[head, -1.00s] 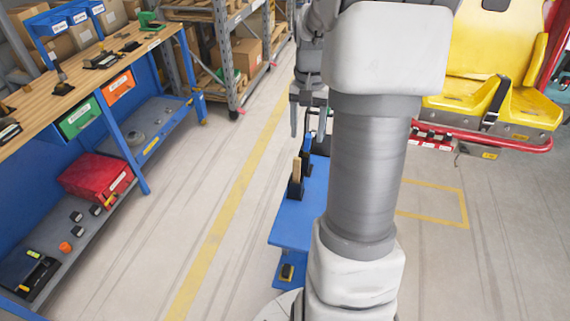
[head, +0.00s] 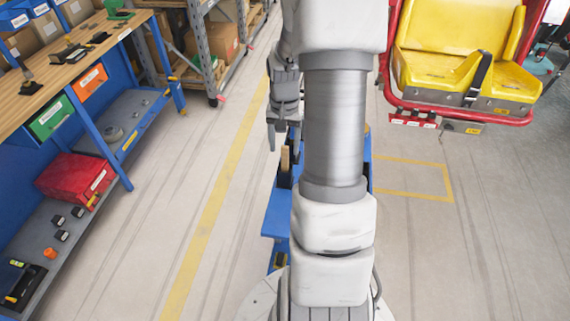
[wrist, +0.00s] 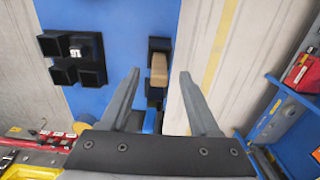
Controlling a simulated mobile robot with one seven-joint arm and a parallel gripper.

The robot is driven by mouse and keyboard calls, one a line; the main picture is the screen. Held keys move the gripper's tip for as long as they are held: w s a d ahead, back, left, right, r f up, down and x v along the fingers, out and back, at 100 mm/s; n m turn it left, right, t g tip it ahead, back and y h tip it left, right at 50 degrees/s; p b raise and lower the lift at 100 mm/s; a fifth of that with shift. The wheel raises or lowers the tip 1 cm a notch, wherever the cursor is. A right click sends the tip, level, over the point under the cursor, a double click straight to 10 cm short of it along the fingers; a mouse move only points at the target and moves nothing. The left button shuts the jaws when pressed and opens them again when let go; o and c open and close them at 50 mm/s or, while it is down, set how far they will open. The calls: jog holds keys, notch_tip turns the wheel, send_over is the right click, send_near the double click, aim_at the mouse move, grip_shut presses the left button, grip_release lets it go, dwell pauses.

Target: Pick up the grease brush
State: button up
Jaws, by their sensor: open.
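A light wooden handle, which looks like the grease brush (wrist: 158,68), stands in a narrow black holder (wrist: 158,44) at the edge of the blue stand (wrist: 118,30). Its lower end is hidden in the holder. In the head view the wooden handle (head: 284,158) shows just below my gripper. My gripper (wrist: 160,75) is open and empty. In the wrist view its two fingers lie either side of the handle; I cannot tell the remaining gap in depth. A blue item (wrist: 150,122) is partly visible between the fingers, nearer the palm.
A cluster of black square cups (wrist: 76,58) sits on the stand. The blue workbench (head: 110,150) with a red box (head: 75,180) is at the left. The yellow coaster seats (head: 440,65) with a red bar are at the right.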

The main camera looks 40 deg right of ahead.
aim_at(285, 171)
jog(key=shift+d+f, duration=0.1)
jog(key=shift+f, duration=2.85)
grip_shut()
